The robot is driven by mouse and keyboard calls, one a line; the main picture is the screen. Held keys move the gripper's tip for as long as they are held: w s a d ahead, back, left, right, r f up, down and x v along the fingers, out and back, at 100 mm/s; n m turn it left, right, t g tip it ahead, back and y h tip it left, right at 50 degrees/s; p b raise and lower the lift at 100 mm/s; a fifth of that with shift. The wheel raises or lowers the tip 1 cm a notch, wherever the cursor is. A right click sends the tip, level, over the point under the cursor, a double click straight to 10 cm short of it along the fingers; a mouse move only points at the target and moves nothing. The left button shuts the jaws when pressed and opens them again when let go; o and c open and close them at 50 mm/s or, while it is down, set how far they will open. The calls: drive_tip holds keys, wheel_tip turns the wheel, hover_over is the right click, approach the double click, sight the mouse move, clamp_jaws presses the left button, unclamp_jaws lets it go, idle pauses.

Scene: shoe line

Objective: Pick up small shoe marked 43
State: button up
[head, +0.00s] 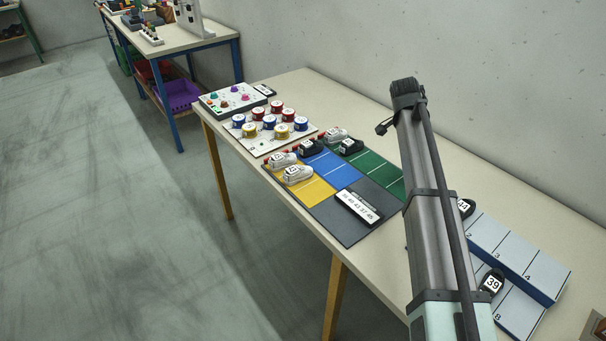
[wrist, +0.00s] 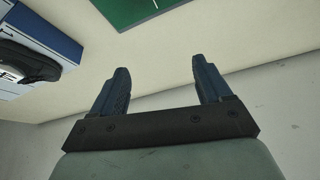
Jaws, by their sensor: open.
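No shoe clearly reads 43. A black shoe marked 44 (head: 466,208) stands on the white rack, partly hidden by my arm; a black shoe marked 39 (head: 492,283) lies lower on it. White shoes (head: 299,174) and black shoes (head: 351,146) lie on the coloured mat, their numbers too small to read. In the wrist view a black shoe (wrist: 28,62) with a partly cut-off white label sits on a blue-edged rack at the left. My gripper (wrist: 160,65) is open and empty, with bare table beyond its fingers. I cannot make out its fingers in the head view.
The white rack (head: 505,250) has numbered slots. The mat (head: 377,198) has yellow, blue, green and grey areas and a number card (head: 357,208). Its green part (wrist: 135,8) shows in the wrist view. Coloured spools (head: 268,122) and a knob panel (head: 232,99) stand farther back. A wall runs behind.

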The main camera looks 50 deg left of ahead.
drive_tip(key=s+a+r+n, duration=0.1)
drive_tip(key=s+a, duration=1.4)
drive_tip(key=s, duration=0.3)
drive_tip(key=n, duration=0.2)
approach(294, 168)
drive_tip(key=shift+y, duration=0.4)
drive_tip(key=x, duration=0.6)
drive_tip(key=shift+d+x, duration=0.15)
drive_tip(key=shift+x, duration=1.1)
drive_tip(key=shift+d+x, duration=0.2)
drive_tip(key=shift+x, duration=1.05)
drive_tip(key=shift+c, duration=0.2)
drive_tip(key=c, duration=1.1)
